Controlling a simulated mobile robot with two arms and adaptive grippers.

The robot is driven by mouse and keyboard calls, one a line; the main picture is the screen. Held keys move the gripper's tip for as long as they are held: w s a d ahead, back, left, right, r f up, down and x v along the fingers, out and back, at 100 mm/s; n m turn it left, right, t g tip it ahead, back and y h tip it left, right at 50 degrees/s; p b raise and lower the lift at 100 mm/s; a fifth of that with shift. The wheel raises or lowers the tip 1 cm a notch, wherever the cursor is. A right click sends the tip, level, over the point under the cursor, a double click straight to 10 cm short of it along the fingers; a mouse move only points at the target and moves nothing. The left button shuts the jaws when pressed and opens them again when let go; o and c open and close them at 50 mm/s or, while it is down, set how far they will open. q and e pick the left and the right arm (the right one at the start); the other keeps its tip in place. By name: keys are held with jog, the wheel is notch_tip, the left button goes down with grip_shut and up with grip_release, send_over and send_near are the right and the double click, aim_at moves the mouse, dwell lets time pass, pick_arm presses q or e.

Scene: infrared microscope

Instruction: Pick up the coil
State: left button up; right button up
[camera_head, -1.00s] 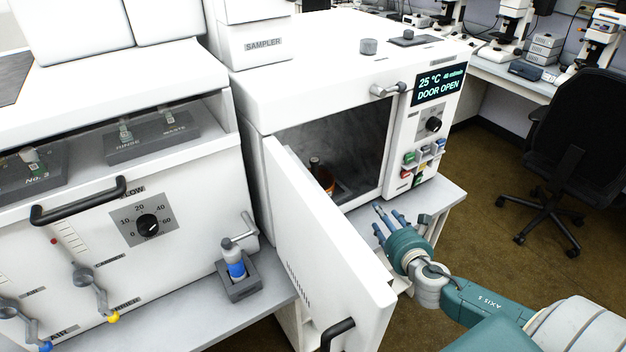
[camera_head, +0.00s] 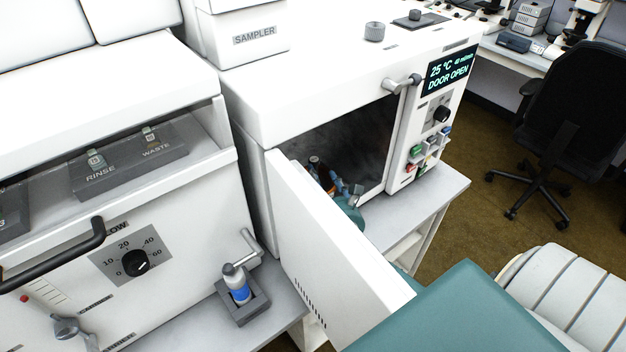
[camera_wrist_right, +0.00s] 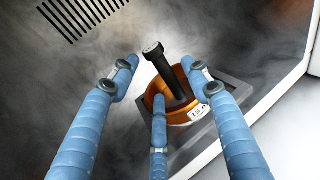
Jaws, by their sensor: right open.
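The coil (camera_wrist_right: 157,94) is a copper-orange ring with a white label, lying around a dark upright post with a knob on top, inside the oven-like chamber. In the head view only a small orange part of the coil (camera_head: 331,190) shows, beside the post top. My right gripper (camera_wrist_right: 163,88) is open, its blue fingers spread around the near side and both sides of the coil and post in the wrist view. I cannot tell whether any finger touches the coil. In the head view my right gripper (camera_head: 342,186) is inside the chamber opening, partly hidden by the door.
The chamber door (camera_head: 335,260) stands open to the left of my right arm. The chamber's display (camera_head: 451,70) reads DOOR OPEN. A grey tray (camera_wrist_right: 236,92) lies under the coil. A blue-banded vial (camera_head: 237,285) stands in a grey holder outside. Vents mark the chamber wall.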

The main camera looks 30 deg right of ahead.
jog(key=shift+x, duration=0.8)
jog(key=x, duration=0.4)
jog(key=shift+w+a+p, duration=0.15)
jog(key=shift+w+p, duration=0.15)
jog(key=shift+p, duration=0.1)
jog(key=shift+w+f, duration=0.1)
jog(key=shift+w, duration=0.25)
jog(key=shift+s, duration=0.1)
jog(key=shift+c, duration=0.5)
pick_arm(q)
jog(key=shift+s+r, duration=0.1)
jog(key=shift+r, duration=0.35)
pick_arm(e)
grip_shut()
